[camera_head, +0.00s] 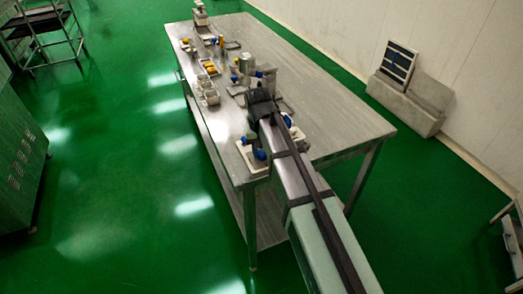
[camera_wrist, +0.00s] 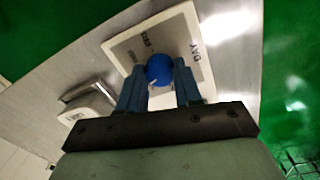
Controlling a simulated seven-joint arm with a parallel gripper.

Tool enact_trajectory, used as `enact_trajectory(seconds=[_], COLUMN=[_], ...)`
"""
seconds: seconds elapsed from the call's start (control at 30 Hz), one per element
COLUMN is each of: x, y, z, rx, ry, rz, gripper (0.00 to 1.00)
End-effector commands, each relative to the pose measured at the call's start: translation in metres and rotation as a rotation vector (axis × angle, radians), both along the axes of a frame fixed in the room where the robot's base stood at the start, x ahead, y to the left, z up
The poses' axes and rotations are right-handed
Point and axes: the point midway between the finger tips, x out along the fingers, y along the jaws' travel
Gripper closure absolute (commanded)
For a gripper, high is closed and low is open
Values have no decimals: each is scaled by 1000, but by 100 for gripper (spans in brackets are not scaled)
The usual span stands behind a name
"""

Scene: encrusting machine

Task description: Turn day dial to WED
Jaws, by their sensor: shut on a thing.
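The day dial is a round blue knob (camera_wrist: 159,70) on a pale panel (camera_wrist: 199,27) with a grey face, seen in the wrist view. "DAY" is printed on the panel to the right, and small lettering, too blurred to read surely, lies beyond the knob. My gripper (camera_wrist: 159,78) has one finger on each side of the knob and is shut on it. I cannot tell which day the knob points at.
A pale box-like device (camera_wrist: 88,110) stands left of the panel. In the head view the metal table (camera_head: 330,128) carries several small containers and devices along its left side; its right side is clear. Green floor surrounds it.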

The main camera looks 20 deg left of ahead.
Motion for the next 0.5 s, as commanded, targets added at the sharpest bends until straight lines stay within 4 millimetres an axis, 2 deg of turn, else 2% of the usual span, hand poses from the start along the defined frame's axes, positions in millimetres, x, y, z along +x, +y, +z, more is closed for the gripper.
enact_trajectory(seconds=[0.2, 0.5], x=[0, 0], y=[0, 0], z=[0, 0], rx=[-1, 0], ry=[1, 0], rz=[-162, -298], gripper=[97, 97])
